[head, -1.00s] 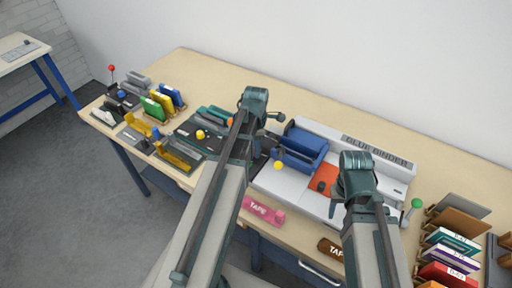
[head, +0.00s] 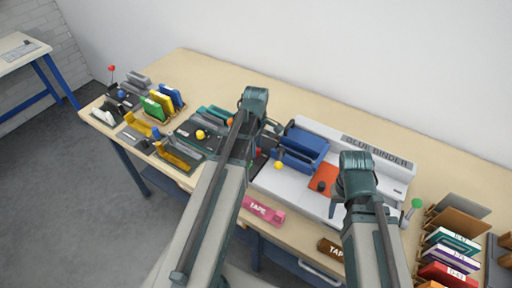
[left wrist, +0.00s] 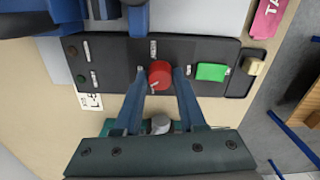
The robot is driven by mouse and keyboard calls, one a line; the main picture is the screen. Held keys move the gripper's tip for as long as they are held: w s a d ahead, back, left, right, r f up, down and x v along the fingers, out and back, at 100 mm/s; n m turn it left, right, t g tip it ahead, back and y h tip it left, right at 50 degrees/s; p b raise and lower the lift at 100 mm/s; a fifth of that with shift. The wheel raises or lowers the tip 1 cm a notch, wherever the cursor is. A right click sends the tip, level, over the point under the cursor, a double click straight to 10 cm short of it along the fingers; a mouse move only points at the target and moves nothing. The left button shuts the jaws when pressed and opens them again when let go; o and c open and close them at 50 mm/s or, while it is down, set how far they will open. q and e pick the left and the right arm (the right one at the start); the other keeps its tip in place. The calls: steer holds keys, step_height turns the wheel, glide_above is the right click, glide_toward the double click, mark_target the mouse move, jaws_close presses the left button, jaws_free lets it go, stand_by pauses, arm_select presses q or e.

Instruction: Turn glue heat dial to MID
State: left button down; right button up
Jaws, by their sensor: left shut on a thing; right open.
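The red dial (left wrist: 160,74) sits on a dark control panel (left wrist: 115,62) in the left wrist view. A small pale mark shows on its face, and small white labels surround it, too small to read. My left gripper (left wrist: 161,78) has one finger on each side of the dial and is shut on it. In the head view my left gripper (head: 264,138) is over the panel at the left end of the glue binder (head: 360,165), its fingertips mostly hidden. My right gripper (head: 338,205) is open and empty above the binder's right part.
A green button (left wrist: 211,72) and a beige switch (left wrist: 253,66) lie along the same panel. A blue clamp block (head: 302,146) and an orange plate (head: 324,177) are on the binder. A pink tape block (head: 263,211) is at the front edge; books (head: 455,245) stand at right.

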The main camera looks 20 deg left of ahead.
arm_select(q)
steer(key=m, duration=0.6)
steer(key=shift+m, duration=0.3)
stand_by(0.5)
steer(key=shift+c, duration=2.4)
jaws_free()
steer(key=shift+r, duration=0.15)
arm_select(e)
steer(key=shift+r, duration=0.15)
arm_select(q)
step_height(320, 180, up, 14)
steer(key=p, duration=1.3)
steer(key=shift+f+p, duration=0.25)
steer(key=shift+p, duration=0.15)
arm_select(e)
step_height(320, 180, up, 14)
steer(key=shift+f, duration=0.25)
